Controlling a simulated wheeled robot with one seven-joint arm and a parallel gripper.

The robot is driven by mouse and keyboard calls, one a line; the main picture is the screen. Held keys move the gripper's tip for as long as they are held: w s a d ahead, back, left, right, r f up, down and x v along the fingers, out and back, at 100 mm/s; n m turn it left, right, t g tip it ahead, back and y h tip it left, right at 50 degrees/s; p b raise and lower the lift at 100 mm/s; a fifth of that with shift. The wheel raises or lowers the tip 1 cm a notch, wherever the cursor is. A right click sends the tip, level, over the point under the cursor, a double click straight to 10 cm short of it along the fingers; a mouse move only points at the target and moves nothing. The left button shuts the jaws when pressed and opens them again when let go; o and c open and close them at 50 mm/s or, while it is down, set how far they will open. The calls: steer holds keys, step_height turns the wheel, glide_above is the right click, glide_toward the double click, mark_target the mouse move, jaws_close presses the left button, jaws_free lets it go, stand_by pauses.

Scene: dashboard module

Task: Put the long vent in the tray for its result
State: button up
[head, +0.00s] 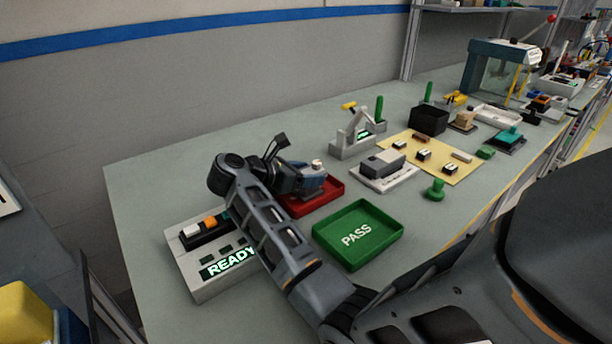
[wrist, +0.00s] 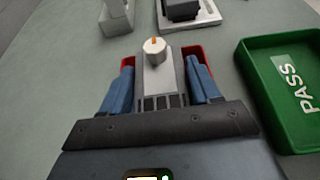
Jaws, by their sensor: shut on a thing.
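My gripper (head: 312,180) is shut on a light grey piece with dark slots and a white knob, which I take to be the long vent (wrist: 158,78). In the wrist view the blue fingers of my gripper (wrist: 160,65) press on its two sides. The red tray (head: 331,198) lies beneath my gripper and is partly hidden by it; any label is out of sight. The green tray (head: 385,222), marked PASS, is empty and lies to the right of the red one. It also shows in the wrist view (wrist: 251,68). I cannot tell whether the vent touches the red tray.
A grey tester (head: 207,289) with a lit READY display stands at the left, partly behind my arm. A grey lever fixture (head: 352,146) and a white plate with a grey block (head: 383,160) stand beyond the trays. A green knob (head: 435,188) stands right of the green tray.

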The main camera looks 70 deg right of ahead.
steer(key=shift+f+b, duration=0.15)
steer(key=shift+b, duration=0.15)
steer(key=o, duration=1.3)
steer(key=shift+c, duration=0.2)
steer(key=shift+r+p, duration=0.2)
steer(key=shift+p, duration=0.1)
steer(key=b+v, duration=0.1)
steer(key=v, duration=1.1)
steer(key=shift+b, duration=0.35)
steer(key=shift+r, duration=0.1)
steer(key=shift+s, duration=0.2)
